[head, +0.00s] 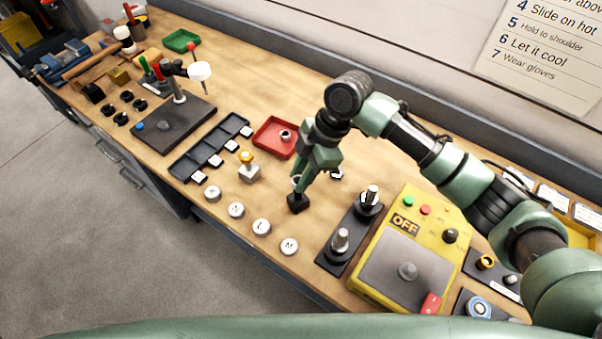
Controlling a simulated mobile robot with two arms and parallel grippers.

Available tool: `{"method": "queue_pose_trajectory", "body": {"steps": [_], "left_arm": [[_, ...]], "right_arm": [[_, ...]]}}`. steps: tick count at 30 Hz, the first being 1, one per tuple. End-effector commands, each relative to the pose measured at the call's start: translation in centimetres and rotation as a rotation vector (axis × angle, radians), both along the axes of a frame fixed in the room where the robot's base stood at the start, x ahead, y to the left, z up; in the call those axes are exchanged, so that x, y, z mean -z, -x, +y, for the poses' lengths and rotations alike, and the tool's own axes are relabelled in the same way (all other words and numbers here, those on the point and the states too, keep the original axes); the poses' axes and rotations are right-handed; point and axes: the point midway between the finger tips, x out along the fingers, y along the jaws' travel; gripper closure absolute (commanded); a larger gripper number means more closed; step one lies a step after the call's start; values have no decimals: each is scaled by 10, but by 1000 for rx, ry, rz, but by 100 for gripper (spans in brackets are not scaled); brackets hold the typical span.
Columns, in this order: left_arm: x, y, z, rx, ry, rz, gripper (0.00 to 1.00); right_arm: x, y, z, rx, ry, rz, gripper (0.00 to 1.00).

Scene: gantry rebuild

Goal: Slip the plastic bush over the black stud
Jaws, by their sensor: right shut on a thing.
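My right gripper (299,182) comes down from the right arm over the middle of the bench. Its fingers are shut on a small pale ring, the plastic bush (295,179), which is mostly hidden by the fingers. Right below the fingertips stands a small black block (298,203), which seems to be the base of the black stud. The stud itself is hidden by the gripper and bush, so I cannot tell whether the bush is above it or around it. My left gripper is not in view.
A red tray (262,139) with a metal ring is behind the gripper. A yellow-knobbed post (247,158) and several lettered white discs (261,227) are left. A dark plate with two metal posts (327,259) and a yellow control box (366,290) are right.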

Motion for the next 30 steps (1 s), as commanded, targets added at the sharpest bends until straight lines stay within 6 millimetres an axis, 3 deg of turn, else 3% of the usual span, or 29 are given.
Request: {"method": "queue_pose_trajectory", "body": {"steps": [25, 26, 27, 28, 30], "left_arm": [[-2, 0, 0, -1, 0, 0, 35], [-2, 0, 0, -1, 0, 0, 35], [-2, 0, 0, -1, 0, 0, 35], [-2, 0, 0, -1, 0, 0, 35], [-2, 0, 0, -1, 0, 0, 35]], "right_arm": [[4, 0, 0, 0, -1, -1, 100], [4, 0, 0, 0, -1, -1, 72], [4, 0, 0, 0, -1, -1, 61], [4, 0, 0, 0, 0, -1, 53], [5, 0, 0, 0, 0, -1, 49]]}}
